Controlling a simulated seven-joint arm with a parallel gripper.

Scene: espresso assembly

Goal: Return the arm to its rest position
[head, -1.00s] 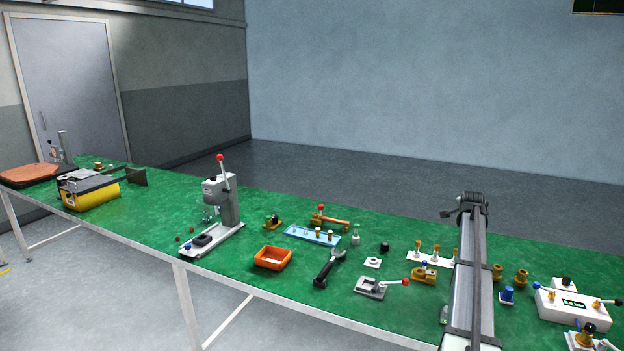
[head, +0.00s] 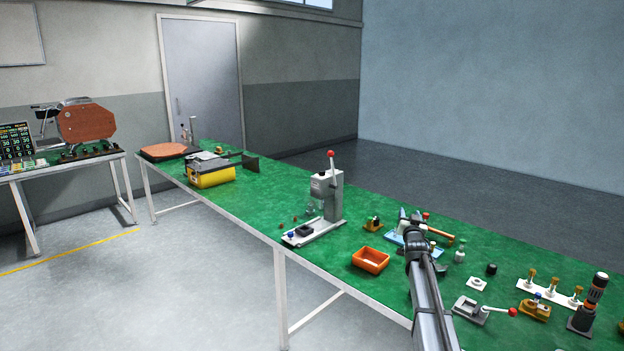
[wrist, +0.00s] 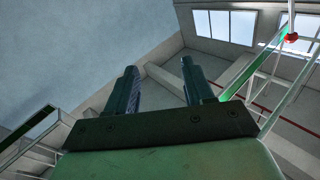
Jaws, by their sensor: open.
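My gripper (wrist: 159,66) shows in the wrist view with its two dark fingers apart and nothing between them. Beyond the fingers are only walls, a window and some frames, so it touches nothing there. In the head view my arm rises from the bottom edge, right of the orange tray. Its dark upper end lies in front of the light blue tray (head: 394,238) and partly hides it. The fingers cannot be made out clearly in the head view.
The green table (head: 262,219) carries a lever press (head: 334,196), an orange tray (head: 370,260), a grey clamp with a red knob (head: 470,308), a white peg rack (head: 566,298) and a dark upright tool (head: 590,305). A yellow-and-black box (head: 210,178) stands farther left.

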